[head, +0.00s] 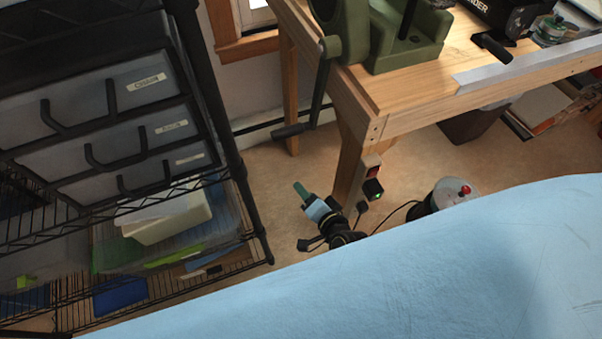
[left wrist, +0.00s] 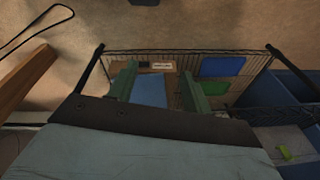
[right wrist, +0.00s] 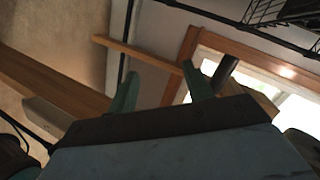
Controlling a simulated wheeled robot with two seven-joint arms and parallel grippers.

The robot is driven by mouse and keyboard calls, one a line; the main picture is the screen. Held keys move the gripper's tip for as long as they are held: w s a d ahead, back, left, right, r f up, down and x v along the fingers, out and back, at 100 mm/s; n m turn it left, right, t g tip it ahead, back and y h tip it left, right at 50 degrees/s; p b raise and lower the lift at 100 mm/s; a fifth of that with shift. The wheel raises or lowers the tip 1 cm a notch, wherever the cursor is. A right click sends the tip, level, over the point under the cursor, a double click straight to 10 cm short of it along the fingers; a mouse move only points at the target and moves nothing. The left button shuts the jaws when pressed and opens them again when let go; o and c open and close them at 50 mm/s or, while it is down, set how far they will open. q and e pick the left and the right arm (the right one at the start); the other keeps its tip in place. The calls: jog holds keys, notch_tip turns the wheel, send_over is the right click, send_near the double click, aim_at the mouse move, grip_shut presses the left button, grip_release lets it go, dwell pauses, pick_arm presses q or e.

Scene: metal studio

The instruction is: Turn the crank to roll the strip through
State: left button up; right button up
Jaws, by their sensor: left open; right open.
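A green cast machine (head: 405,40) stands on the wooden bench, its top cut off by the frame. Its dark crank arm (head: 319,90) hangs down past the bench's left end to a dark handle (head: 288,131). My right gripper (head: 301,190) is open below the handle, apart from it, with green fingers pointing up. In the right wrist view my right gripper (right wrist: 160,92) is open and empty; a dark rod end (right wrist: 225,70), perhaps the handle, shows beyond the right finger. My left gripper (left wrist: 160,88) is open and empty, facing a wire shelf. I cannot identify the strip.
A black rack with grey drawers (head: 100,135) stands at the left. The wooden bench (head: 420,105) has a pale flat bar (head: 530,62) along its front edge. A switch box (head: 373,188) is near the bench leg. A light blue surface fills the foreground.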

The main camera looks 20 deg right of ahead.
aim_at(290, 136)
jog(key=w+r+m+t+b, duration=0.1)
jog(key=w+r+m+b, duration=0.1)
jog(key=w+r, duration=0.1)
jog(key=w+r+m+t+h+b, duration=0.1)
jog(key=w+r+m+t, duration=0.1)
jog(key=w, duration=0.4)
jog(key=w+r+m+t+b, duration=0.1)
jog(key=w+r+m+b, duration=0.1)
jog(key=w+r, duration=0.2)
jog(key=shift+w+m+h+b, duration=0.15)
jog(key=shift+m+h+b, duration=0.15)
jog(key=shift+m+b, duration=0.1)
pick_arm(q)
jog(key=w+d+r, duration=0.2)
jog(key=w+r, duration=0.2)
jog(key=r, duration=0.4)
jog(key=shift+t, duration=0.4)
pick_arm(e)
jog(key=shift+w+a+r, duration=0.1)
jog(key=shift+w, duration=0.6)
